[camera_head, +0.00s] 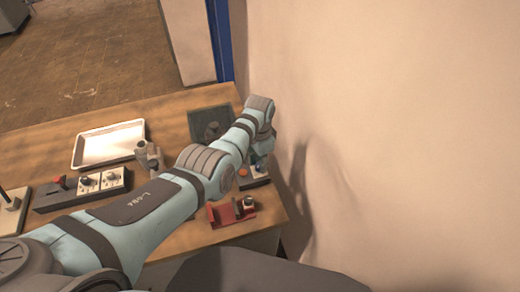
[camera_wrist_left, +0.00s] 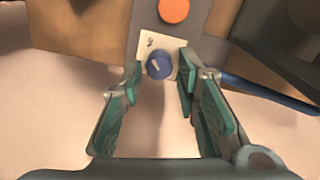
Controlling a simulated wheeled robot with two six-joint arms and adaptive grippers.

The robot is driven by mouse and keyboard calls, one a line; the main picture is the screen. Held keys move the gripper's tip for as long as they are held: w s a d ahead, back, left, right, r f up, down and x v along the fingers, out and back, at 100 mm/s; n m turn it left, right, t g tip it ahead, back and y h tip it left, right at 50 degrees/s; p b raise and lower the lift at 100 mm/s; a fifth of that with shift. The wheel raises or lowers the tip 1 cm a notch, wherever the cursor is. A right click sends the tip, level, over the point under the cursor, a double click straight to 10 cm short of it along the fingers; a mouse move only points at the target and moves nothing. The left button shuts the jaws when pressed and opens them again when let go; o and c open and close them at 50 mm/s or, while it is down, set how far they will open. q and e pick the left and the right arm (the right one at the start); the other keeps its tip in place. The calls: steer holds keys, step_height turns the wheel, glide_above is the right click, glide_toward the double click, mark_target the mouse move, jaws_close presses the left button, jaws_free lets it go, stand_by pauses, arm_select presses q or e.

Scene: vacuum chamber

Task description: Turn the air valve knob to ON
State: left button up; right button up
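The air valve knob is a blue round knob (camera_wrist_left: 159,64) with a pale pointer mark, on a cream label plate (camera_wrist_left: 148,45). The plate is on a grey box that also carries an orange button (camera_wrist_left: 174,10). In the head view the blue knob (camera_head: 258,167) and orange button (camera_head: 243,172) show at the table's right end, partly behind my arm. My left gripper (camera_wrist_left: 160,72) is open, its teal-padded fingers on either side of the knob; I cannot tell whether they touch it. The label's wording is too small to read. My right gripper is out of view.
A red stand (camera_head: 230,213) sits just in front of the box. A dark square plate (camera_head: 208,123), a metal tray (camera_head: 108,146) and a grey control box with several knobs (camera_head: 82,188) are on the table (camera_head: 60,140). The wall (camera_head: 390,120) is close on the right.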

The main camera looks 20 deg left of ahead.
arm_select(q)
step_height(320, 180, up, 10)
steer(key=shift+r, duration=0.15)
stand_by(0.4)
